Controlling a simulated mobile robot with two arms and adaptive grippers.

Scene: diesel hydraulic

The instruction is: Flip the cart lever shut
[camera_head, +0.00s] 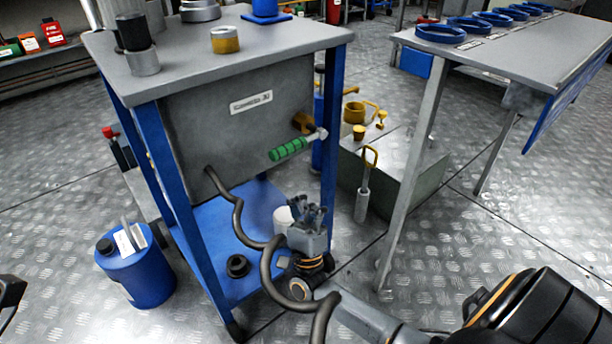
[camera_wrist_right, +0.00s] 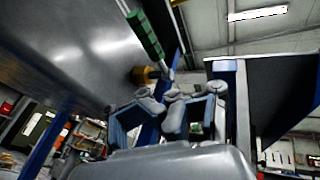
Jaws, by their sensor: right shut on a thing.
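The lever has a green ribbed handle (camera_head: 288,149) that points left and slightly down from a silver joint beside a yellow valve fitting (camera_head: 303,122) on the cart's grey box. The green handle (camera_wrist_right: 145,34) and yellow fitting (camera_wrist_right: 146,75) also show in the right wrist view. My right gripper (camera_head: 308,214) is below the lever and apart from it, fingers up. In the wrist view its fingertips (camera_wrist_right: 172,97) are drawn together; what is between them cannot be made out. A dark part at the left edge may be my left gripper (camera_head: 9,291).
The cart (camera_head: 185,80) has blue legs and a blue lower shelf. A dark coiled hose (camera_head: 238,220) hangs from the box near my right gripper. A blue canister (camera_head: 137,275) stands left, a grey hydraulic unit (camera_head: 400,170) behind right, and a grey table (camera_head: 530,50) at right.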

